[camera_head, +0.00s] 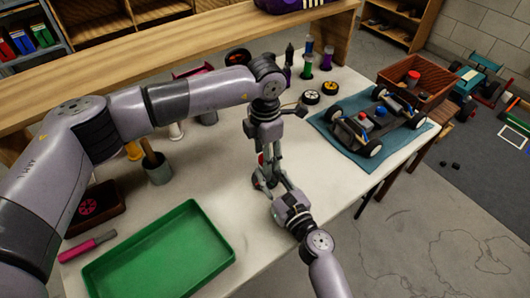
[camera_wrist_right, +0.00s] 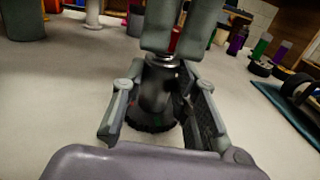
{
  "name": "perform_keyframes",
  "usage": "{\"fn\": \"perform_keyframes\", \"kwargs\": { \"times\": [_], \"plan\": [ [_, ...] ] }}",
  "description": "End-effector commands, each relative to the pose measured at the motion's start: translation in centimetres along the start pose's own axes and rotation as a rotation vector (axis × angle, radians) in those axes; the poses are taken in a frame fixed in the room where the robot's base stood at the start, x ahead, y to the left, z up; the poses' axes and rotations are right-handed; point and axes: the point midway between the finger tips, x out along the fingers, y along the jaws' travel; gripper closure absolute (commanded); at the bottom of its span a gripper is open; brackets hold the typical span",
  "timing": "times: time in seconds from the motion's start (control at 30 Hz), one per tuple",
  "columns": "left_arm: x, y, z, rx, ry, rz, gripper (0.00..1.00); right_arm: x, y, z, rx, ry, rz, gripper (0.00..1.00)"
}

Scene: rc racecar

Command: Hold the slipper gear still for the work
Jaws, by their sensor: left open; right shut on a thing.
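A dark, cone-like piece with a toothed black rim at its base, which I take to be the slipper gear (camera_wrist_right: 157,95), stands on the white table between the fingers of my right gripper (camera_wrist_right: 160,108). In the head view the right gripper (camera_head: 271,176) comes in from below and is shut on it. The gear is mostly hidden there. My left gripper (camera_head: 262,158) points down from above, open, with its fingertips just over the top of the gear. In the right wrist view the left fingers show at the top; whether they touch the gear is unclear.
A green tray (camera_head: 160,262) lies front left, near a pink-handled tool (camera_head: 88,245) and a grey cup (camera_head: 157,172). An RC car (camera_head: 372,122) stands on a blue mat (camera_head: 345,152) at right. Wheels and bottles stand behind. The tabletop right of the grippers is clear.

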Motion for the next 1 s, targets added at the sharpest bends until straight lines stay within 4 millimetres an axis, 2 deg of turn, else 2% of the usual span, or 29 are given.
{"fn": "perform_keyframes", "kwargs": {
  "times": [0.17, 0.27, 0.7, 0.83, 1.0],
  "plan": [
    [-0.3, 0.0, 0.0, 0.0, -0.001, 0.0, 0.53, -0.1, 0.0, -0.1, -0.001, 0.003, 0.0, 1.0],
    [-1.4, 0.0, 0.1, 0.0, -0.002, 0.001, 0.53, -0.1, 0.0, -0.1, -0.001, 0.003, 0.0, 1.0],
    [-10.0, 0.0, 0.0, 0.0, -0.001, 0.002, 0.53, -0.1, 0.0, -0.2, -0.001, 0.003, 0.0, 1.0],
    [-11.4, 0.0, 0.0, 0.0, -0.001, 0.001, 0.53, -0.1, 0.0, -0.2, -0.001, 0.003, 0.0, 1.0],
    [-12.0, 0.0, 0.0, 0.0, 0.0, 0.0, 0.53, -0.1, 0.0, -0.2, -0.001, 0.003, 0.0, 1.0]
  ]
}}
